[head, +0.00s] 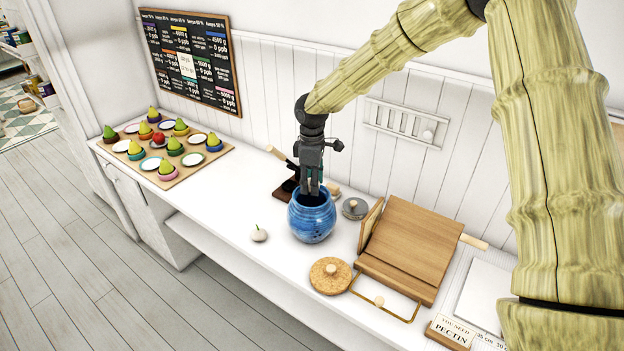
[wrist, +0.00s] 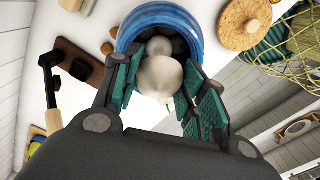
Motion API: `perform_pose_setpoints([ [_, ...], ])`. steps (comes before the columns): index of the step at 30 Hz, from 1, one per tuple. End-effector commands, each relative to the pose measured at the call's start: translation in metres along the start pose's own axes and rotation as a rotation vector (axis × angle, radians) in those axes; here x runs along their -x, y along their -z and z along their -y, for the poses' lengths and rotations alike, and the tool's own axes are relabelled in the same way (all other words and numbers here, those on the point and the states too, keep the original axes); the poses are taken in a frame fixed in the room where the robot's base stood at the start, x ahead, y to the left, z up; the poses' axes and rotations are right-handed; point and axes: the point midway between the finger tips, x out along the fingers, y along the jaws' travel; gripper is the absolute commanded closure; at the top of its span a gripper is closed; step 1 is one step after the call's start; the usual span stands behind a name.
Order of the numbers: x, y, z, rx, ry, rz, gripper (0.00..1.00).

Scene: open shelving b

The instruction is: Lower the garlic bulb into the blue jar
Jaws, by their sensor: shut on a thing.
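The blue jar (head: 312,222) stands upright and open on the white counter. Its rim also shows in the wrist view (wrist: 127,35). My gripper (head: 311,190) points down at the jar's mouth, with its fingertips at the opening. In the wrist view its teal pads (wrist: 160,88) are closed on a pale garlic bulb (wrist: 160,76), which appears over the dark opening. Another pale round thing (wrist: 158,46) shows beyond it, within the jar's opening. The head view hides the held bulb behind the fingers and jar. A separate white bulb (head: 259,234) lies on the counter left of the jar.
A cork lid (head: 330,276) lies in front of the jar and a grey lid (head: 354,208) lies right of it. A wooden stand (head: 410,245) is farther right. A dark-based tool (head: 287,187) stands close behind left. A pear board (head: 165,150) is far left.

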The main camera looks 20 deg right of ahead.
Motion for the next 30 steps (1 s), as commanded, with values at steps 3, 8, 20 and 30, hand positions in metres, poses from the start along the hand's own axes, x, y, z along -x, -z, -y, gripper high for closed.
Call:
perform_pose_setpoints([
  [3, -0.014, 0.0, 0.0, 0.0, 0.001, -0.001, 0.81],
  [8, -0.028, 0.0, 0.0, 0.001, 0.0, -0.001, 0.81],
  [20, -0.039, 0.0, 0.0, 0.0, -0.001, -0.001, 0.81],
  [30, -0.039, 0.0, 0.0, 0.0, -0.001, -0.001, 0.37],
])
